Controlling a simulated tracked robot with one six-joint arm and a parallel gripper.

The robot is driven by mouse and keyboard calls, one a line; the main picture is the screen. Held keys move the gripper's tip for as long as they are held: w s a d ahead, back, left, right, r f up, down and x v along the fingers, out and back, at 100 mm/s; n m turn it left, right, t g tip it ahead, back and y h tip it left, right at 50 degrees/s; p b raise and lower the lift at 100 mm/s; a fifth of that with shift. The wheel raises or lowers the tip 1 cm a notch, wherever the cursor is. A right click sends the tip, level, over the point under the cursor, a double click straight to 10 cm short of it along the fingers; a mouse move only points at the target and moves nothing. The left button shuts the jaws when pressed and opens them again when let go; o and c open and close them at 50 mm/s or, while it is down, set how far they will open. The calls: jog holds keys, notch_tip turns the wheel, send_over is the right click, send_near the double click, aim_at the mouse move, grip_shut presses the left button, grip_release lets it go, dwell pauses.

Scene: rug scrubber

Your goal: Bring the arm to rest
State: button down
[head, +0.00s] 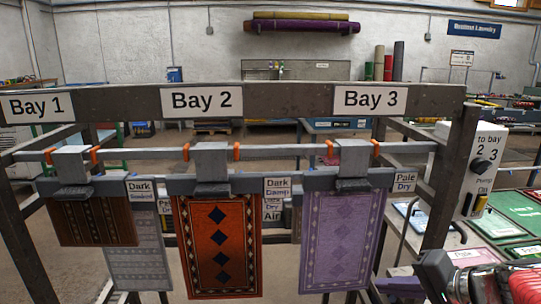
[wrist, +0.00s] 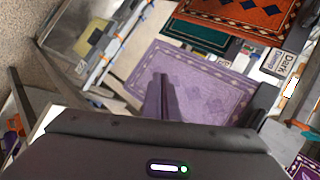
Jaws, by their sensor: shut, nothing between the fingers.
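My gripper (wrist: 163,82) shows in the wrist view with its two fingers together and nothing between them. Beyond the fingertips lies the pale purple rug (wrist: 205,80) in that view; I see no contact with it. In the head view the purple rug (head: 342,240) hangs from a clamp bar under the Bay 3 sign (head: 370,100). I cannot make out the gripper's fingers in the head view.
An orange rug (head: 220,250) hangs under the Bay 2 sign (head: 201,101), and a brown rug (head: 92,222) under the Bay 1 sign (head: 37,106). A grey metal frame (head: 290,98) spans the bays. A white control box (head: 472,165) stands right; coloured panels (head: 505,215) lie beside it.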

jog(key=s+a+f+n+g+h, duration=0.2)
jog(key=s+a+n+h, duration=0.3)
jog(key=s+a+n, duration=0.4)
jog(key=shift+s+a+n+g+h, duration=0.35)
jog(key=shift+s+a+g, duration=0.4)
jog(key=shift+s, duration=0.9)
jog(key=shift+a, duration=0.25)
